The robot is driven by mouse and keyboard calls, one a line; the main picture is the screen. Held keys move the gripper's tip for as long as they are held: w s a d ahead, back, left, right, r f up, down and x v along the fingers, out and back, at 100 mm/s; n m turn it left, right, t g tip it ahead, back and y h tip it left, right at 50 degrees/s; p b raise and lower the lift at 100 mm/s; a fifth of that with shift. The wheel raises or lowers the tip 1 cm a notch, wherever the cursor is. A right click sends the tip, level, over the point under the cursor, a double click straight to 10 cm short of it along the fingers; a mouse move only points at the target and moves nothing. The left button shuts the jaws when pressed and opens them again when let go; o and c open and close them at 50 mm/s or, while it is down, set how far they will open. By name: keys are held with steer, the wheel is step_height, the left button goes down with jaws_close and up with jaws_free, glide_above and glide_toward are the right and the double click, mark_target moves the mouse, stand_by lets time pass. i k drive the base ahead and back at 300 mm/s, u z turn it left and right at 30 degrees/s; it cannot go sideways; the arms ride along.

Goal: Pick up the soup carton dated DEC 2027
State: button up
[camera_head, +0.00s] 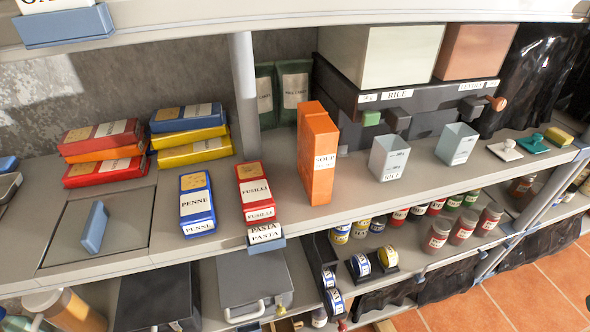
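An orange soup carton (321,165) stands upright near the middle of the upper shelf, its white label reading SOUP. The top of another orange carton (312,109) shows directly behind it, mostly hidden by the front one. No date can be read on either carton in this view, so I cannot tell which one is dated DEC 2027. My gripper is not in view.
Blue PENNE (197,205) and red FUSILLI (256,192) boxes lie left of the cartons. A grey post (244,95) rises behind. Another shelf edge (200,30) hangs overhead. Shelf surface (340,195) right of the cartons is clear.

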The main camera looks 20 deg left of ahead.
mark_target(318, 136)
steer(key=u, duration=0.2)
steer(key=i, duration=0.45)
steer(key=z, duration=0.8)
steer(key=k, duration=0.95)
steer(key=u, duration=0.25)
